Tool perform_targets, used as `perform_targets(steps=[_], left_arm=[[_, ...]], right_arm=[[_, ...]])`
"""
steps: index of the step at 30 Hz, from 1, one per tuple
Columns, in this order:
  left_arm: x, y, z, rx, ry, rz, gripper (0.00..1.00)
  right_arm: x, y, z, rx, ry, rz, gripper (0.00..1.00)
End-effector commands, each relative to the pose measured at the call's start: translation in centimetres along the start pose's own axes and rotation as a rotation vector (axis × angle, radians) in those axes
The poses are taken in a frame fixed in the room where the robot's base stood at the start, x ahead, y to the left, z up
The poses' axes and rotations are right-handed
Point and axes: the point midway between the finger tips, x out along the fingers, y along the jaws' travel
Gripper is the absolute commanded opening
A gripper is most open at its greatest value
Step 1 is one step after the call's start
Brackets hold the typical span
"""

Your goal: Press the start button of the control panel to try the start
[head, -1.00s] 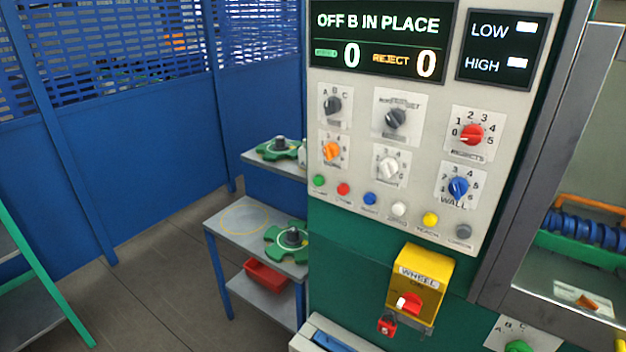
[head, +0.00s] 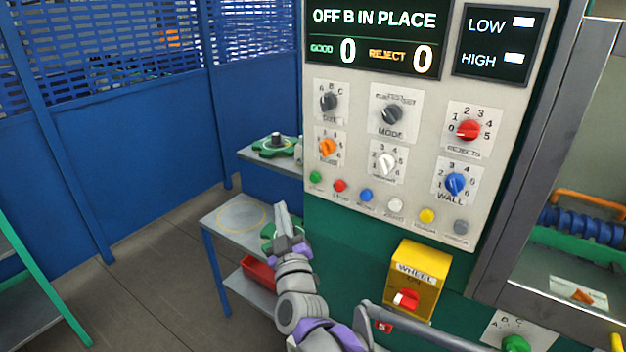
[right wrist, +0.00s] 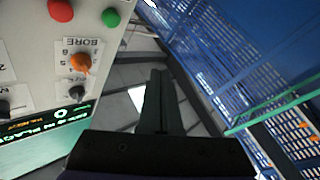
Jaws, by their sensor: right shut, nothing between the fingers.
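The control panel (head: 420,150) is a pale plate on a green cabinet, with a lit display (head: 372,38) reading "OFF B IN PLACE", good 0 and reject 0. A row of small round buttons runs along its lower part. The green start button (head: 316,177) is at the left end; it also shows in the right wrist view (right wrist: 111,17), with the red button (head: 340,186) beside it. My right gripper (head: 282,210) is shut and empty, below and left of the green button, apart from the panel. Its closed fingers show in the right wrist view (right wrist: 157,80). My left gripper is not seen.
A yellow wheel switch box (head: 418,280) with a red knob sticks out below the panel. Shelves with green parts (head: 275,146) and a red bin (head: 258,273) stand left of the cabinet. A blue mesh fence (head: 150,130) closes the back. The floor at left is open.

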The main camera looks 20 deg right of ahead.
Motion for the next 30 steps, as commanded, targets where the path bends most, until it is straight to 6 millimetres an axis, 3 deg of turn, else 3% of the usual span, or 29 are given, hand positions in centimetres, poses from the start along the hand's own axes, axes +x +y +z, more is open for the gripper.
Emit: perform_targets(steps=[5,17,30], left_arm=[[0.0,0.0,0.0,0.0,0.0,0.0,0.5],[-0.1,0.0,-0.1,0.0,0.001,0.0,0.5],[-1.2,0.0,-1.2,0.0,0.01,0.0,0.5]], right_arm=[[0.8,0.6,-0.2,-0.032,0.025,0.078,0.0],[1.0,0.9,-0.1,-0.034,0.026,0.08,0.0],[4.7,4.2,2.4,-0.036,0.025,0.082,0.0]])
